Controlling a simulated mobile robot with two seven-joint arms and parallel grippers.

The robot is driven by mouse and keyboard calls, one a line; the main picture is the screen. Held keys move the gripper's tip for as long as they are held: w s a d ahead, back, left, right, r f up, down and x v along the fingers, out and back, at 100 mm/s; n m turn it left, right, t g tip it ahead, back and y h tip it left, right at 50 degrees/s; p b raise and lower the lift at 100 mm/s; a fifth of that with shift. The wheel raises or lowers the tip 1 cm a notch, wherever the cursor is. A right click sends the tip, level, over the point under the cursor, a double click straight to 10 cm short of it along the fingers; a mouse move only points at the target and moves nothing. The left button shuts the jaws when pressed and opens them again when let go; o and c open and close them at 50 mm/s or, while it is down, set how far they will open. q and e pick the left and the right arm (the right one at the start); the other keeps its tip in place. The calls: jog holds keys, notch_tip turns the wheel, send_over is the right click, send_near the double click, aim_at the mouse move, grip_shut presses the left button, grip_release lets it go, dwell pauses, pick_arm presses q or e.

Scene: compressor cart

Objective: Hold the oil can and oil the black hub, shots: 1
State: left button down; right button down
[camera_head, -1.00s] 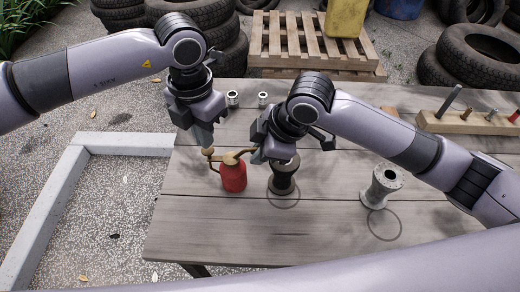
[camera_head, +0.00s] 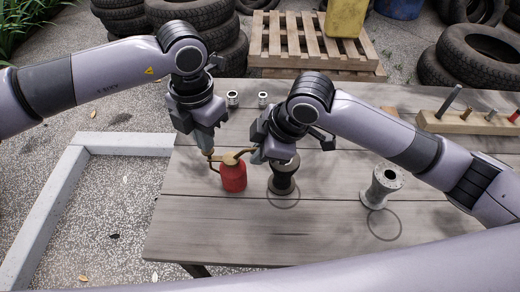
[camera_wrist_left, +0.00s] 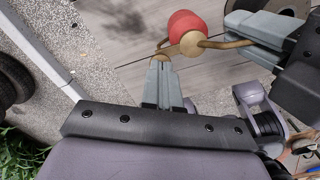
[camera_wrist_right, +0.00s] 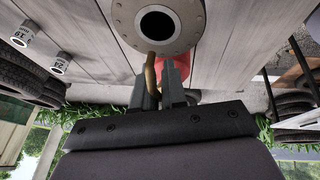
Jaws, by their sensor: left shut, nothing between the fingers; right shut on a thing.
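The oil can (camera_head: 233,178) has a red body and brass fittings, left of the black hub (camera_head: 283,178), which stands upright on the table. My right gripper (camera_head: 256,157) is shut on the can's brass tube on the hub side; the tube also shows between its fingers in the right wrist view (camera_wrist_right: 151,75). My left gripper (camera_head: 208,150) is shut and empty, its tips at the small brass end on the can's left side. In the left wrist view these tips (camera_wrist_left: 161,58) cover part of that end; contact is unclear. I cannot tell whether the can is lifted.
A grey hub (camera_head: 382,187) stands on the table to the right, near a drawn ring. Two small metal sockets (camera_head: 232,98) stand at the back. A wooden block with upright tools (camera_head: 465,122) is at the back right. The table's front is clear.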

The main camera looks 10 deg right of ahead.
pick_arm(q)
jog(key=shift+f, duration=0.95)
jog(key=shift+r, duration=1.5)
jog(key=shift+r, duration=0.1)
jog(key=shift+r, duration=2.4)
pick_arm(e)
jog(key=c, duration=1.1)
grip_release()
